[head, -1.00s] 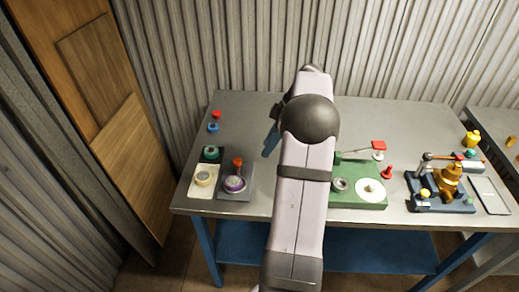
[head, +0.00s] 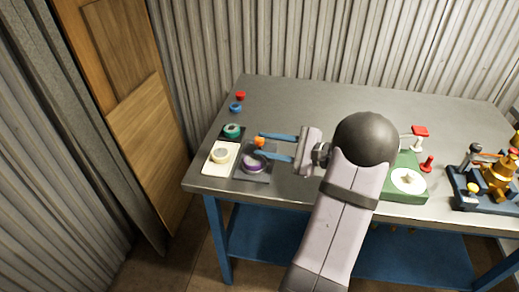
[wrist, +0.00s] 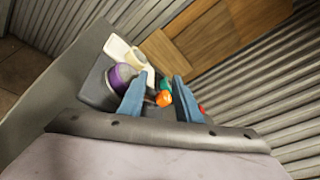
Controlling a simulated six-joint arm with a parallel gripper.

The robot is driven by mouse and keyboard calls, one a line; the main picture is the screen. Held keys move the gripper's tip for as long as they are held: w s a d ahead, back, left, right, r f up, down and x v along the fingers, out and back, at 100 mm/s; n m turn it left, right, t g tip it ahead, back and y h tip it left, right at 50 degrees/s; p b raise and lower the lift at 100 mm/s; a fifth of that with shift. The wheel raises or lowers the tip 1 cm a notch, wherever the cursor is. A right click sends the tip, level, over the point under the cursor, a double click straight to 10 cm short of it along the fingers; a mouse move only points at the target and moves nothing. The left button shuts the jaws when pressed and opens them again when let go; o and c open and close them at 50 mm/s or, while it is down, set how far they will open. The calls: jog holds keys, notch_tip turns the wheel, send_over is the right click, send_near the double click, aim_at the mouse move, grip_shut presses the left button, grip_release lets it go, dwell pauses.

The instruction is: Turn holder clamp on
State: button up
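A device with an orange knob (head: 259,142) above a purple ring (head: 252,164) stands on a dark grey square plate (head: 265,178) at the left front of the table. I cannot tell for sure whether it is the holder clamp. My gripper (head: 260,145) reaches in from the right with its two blue fingers apart. The knob shows between the fingertips, with a gap visible in the wrist view, where the orange knob (wrist: 163,98) and purple ring (wrist: 121,78) also show. No firm contact is visible.
A cream plate with a pale ring (head: 220,155) and a teal ring on a dark plate (head: 232,131) are close by on the left. Red (head: 240,96) and blue (head: 236,107) pieces stand behind. A green board (head: 405,193) and a brass device (head: 496,168) are right. The back middle table is clear.

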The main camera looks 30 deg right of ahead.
aim_at(263, 143)
jog(key=m, duration=0.1)
jog(key=d+f+m+t+h+b, duration=0.1)
jog(key=m, duration=0.1)
jog(key=shift+s+f, duration=0.1)
jog(key=m+t, duration=0.1)
jog(key=m, duration=0.1)
jog(key=d+f+m+h+b, duration=0.1)
jog(key=m, duration=0.1)
jog(key=shift+s+f+m+t+b, duration=0.1)
jog(key=shift+s+m+t+b, duration=0.05)
jog(key=shift+m+t+b, duration=0.2)
jog(key=m+h, duration=0.1)
jog(key=m, duration=0.1)
jog(key=d+f+m+t, duration=0.1)
jog(key=m, duration=0.1)
jog(key=shift+s+d+h+b, duration=0.1)
jog(key=shift+s+h+b, duration=0.1)
jog(key=shift+h+b, duration=0.2)
jog(key=shift+r, duration=0.1)
jog(key=shift+p+x, duration=0.5)
jog(key=shift+x, duration=3.15)
jog(key=c, duration=0.8)
